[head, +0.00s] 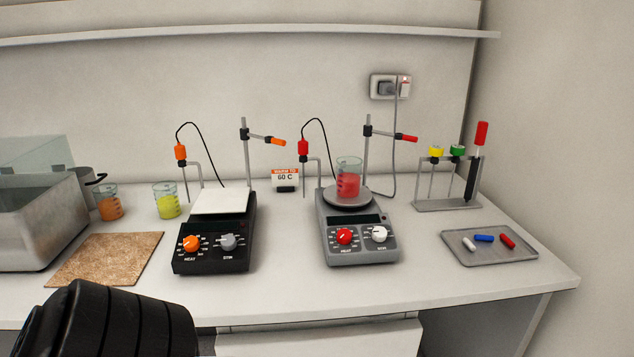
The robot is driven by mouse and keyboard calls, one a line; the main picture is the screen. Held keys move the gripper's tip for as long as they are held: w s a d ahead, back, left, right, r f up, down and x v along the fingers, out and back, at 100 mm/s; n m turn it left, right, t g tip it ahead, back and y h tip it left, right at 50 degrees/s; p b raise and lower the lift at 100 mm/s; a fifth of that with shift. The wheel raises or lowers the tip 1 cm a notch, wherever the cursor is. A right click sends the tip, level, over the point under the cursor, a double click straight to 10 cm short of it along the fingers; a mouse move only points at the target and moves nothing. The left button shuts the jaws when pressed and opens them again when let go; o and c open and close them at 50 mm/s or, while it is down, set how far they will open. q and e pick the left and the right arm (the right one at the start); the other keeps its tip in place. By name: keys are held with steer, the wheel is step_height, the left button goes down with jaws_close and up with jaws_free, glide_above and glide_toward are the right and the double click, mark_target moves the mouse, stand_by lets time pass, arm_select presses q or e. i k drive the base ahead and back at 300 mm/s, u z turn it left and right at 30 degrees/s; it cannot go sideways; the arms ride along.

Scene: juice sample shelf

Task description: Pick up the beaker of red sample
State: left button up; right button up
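The beaker of red sample (348,180) stands upright on the round top plate of the grey hotplate (361,247), right of the middle in the head view. It is clear glass, with red liquid in its lower part. A thin probe on a red-topped holder hangs just left of that hotplate, apart from the beaker. A black ribbed part of my arm fills the lower left corner. No fingertips of either gripper show, and nothing of mine touches the beaker.
A black hotplate (214,232) with a white square top stands to the left. Beakers of orange (110,207) and yellow (167,205) liquid stand further left, near a cork mat (105,259). A tray (490,256) with small coloured bars and a rack (447,204) are at right.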

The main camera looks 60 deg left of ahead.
mark_target(347, 168)
steer(key=u, duration=1.9)
